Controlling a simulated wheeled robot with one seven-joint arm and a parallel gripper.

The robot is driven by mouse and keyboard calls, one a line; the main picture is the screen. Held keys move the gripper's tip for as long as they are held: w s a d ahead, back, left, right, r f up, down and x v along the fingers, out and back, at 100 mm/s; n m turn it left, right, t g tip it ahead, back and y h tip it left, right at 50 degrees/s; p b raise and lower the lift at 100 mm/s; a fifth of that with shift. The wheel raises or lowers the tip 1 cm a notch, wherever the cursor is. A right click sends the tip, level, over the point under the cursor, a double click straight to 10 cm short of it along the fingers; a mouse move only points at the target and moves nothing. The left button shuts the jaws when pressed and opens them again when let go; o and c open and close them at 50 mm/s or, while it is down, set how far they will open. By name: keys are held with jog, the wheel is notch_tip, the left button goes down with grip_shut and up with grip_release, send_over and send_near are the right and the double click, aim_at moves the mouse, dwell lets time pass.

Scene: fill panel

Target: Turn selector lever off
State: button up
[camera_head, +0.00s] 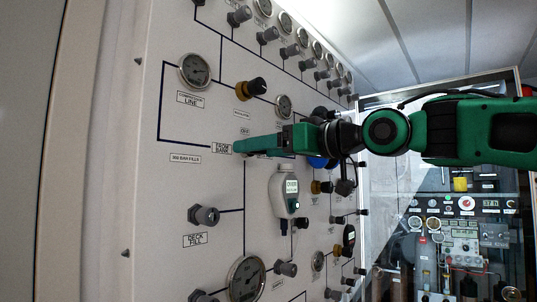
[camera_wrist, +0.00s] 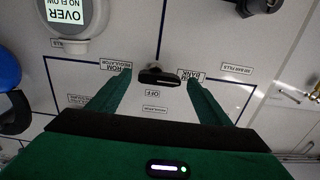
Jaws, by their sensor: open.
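The selector lever (camera_wrist: 160,78) is a short black handle on the white panel (camera_head: 160,222). In the wrist view it lies roughly crosswise between the fingers of my gripper (camera_wrist: 157,80). The FROM REGULATOR label (camera_wrist: 116,66) is by the left fingertip, the FROM BANK label (camera_wrist: 190,76) by the right one, and the OFF label (camera_wrist: 153,93) just below the lever. My gripper is open, with a gap visible on each side of the lever. In the head view my gripper (camera_head: 242,146) reaches the panel beside the FROM BANK label and hides the lever.
A yellow-and-black knob (camera_head: 252,87) and a gauge (camera_head: 195,71) are above. A blue knob (camera_wrist: 8,68) is at the wrist view's left edge.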

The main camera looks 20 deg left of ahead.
jog(key=c, duration=1)
jog(key=shift+w+d+r+m, duration=0.1)
jog(key=shift+m, duration=2.85)
jog(key=shift+w+r+m, duration=0.15)
jog(key=shift+m, duration=2.75)
jog(key=shift+w+d+r+m, duration=0.1)
jog(key=shift+m, duration=2.85)
jog(key=shift+c, duration=0.2)
